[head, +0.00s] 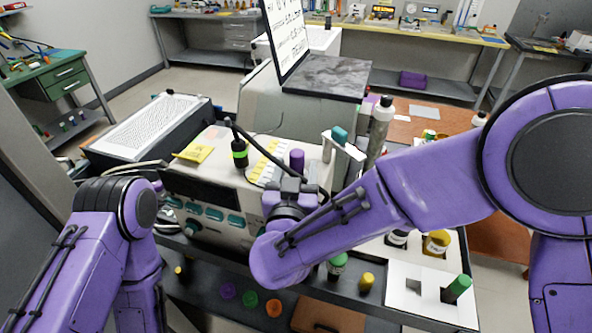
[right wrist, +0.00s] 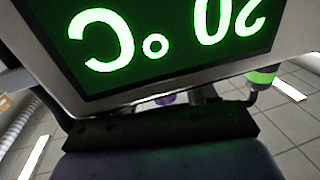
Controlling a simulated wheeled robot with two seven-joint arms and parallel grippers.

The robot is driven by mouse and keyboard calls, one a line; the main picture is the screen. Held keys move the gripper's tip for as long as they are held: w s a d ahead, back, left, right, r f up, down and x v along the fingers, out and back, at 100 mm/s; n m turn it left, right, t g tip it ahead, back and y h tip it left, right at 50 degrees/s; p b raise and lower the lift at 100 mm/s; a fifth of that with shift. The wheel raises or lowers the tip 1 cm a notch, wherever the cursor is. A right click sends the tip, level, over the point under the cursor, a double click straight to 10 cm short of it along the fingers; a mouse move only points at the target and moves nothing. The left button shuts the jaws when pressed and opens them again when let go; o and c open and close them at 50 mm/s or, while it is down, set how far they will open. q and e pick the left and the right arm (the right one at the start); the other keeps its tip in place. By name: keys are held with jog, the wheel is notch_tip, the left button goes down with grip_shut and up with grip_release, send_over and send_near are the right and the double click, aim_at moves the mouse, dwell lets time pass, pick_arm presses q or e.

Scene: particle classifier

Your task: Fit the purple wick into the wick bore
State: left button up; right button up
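A short upright purple cylinder, which looks like the purple wick (head: 297,159), shows just beyond my right gripper at the top of the beige instrument (head: 228,238). My right gripper (head: 290,187) is at the instrument's front upper edge, with the lower end of the purple cylinder hidden behind it. I cannot tell whether the fingers touch or hold it. In the right wrist view a small purple piece (right wrist: 165,99) shows between the dark gripper bar and a green-lit display (right wrist: 170,35). The wick bore cannot be made out. My left gripper is out of view.
A black bottle with a green band (head: 238,152) and a yellow pad (head: 194,153) are on the instrument. A tray with bottles and a green cylinder (head: 457,288) is at right. A yellow cylinder (head: 367,282) and coloured discs (head: 250,299) sit low in front.

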jog(key=shift+s, duration=0.2)
jog(key=s+a+b, duration=0.1)
jog(key=s+b, duration=0.2)
jog(key=s, duration=0.7)
jog(key=shift+a, duration=0.1)
